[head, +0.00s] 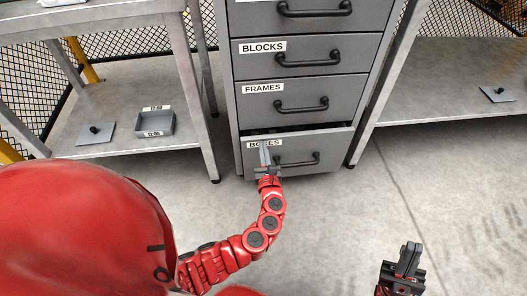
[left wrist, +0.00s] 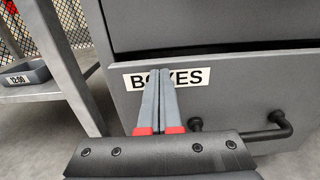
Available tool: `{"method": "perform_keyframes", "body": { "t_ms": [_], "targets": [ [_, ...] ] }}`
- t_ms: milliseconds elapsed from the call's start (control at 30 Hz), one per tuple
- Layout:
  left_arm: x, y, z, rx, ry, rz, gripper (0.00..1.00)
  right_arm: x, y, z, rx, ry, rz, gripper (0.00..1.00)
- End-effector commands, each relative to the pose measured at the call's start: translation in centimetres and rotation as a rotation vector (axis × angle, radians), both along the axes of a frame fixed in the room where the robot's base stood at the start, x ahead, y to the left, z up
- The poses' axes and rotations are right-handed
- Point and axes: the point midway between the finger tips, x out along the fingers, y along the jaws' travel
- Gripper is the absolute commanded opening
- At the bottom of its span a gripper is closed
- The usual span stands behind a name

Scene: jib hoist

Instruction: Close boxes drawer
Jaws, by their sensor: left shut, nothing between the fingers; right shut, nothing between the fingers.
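The grey boxes drawer (head: 330,151) is the lowest one in the cabinet in the head view. It stands out a little, with a dark gap above its front. Its black handle (head: 301,161) is free. My left gripper (head: 265,152) is shut and empty, its fingertips in front of the BOXES label. In the left wrist view the shut fingers (left wrist: 160,85) cover part of the label on the drawer front (left wrist: 235,95); whether they touch it I cannot tell. The handle (left wrist: 265,130) is to their right. My right gripper (head: 410,258) is shut and empty, low at the right.
Above are the frames drawer (head: 345,92) and blocks drawer (head: 340,51), which look shut. A metal shelf unit (head: 105,95) with a grey tray (head: 155,123) stands left. Another bench (head: 440,75) stands right. The floor (head: 330,220) in front is clear.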

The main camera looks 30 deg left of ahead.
Motion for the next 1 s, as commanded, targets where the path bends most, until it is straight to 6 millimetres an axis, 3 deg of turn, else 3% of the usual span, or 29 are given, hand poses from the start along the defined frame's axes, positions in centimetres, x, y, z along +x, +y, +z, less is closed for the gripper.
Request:
{"method": "perform_keyframes", "body": {
  "t_ms": [467,800,1000],
  "targets": [
    [0.6,0.3,0.1,0.001,0.001,-0.002,0.0,0.0,0.1,-0.1,-0.006,0.0,0.003,0.0],
    [4.0,2.5,0.2,0.003,-0.001,-0.002,0.0,0.0,-0.1,0.3,0.004,0.0,-0.001,0.0],
    [4.5,3.0,0.3,0.0,-0.004,-0.001,0.0,0.0,-0.1,0.3,0.006,-0.001,-0.002,0.0]
  ]
}}
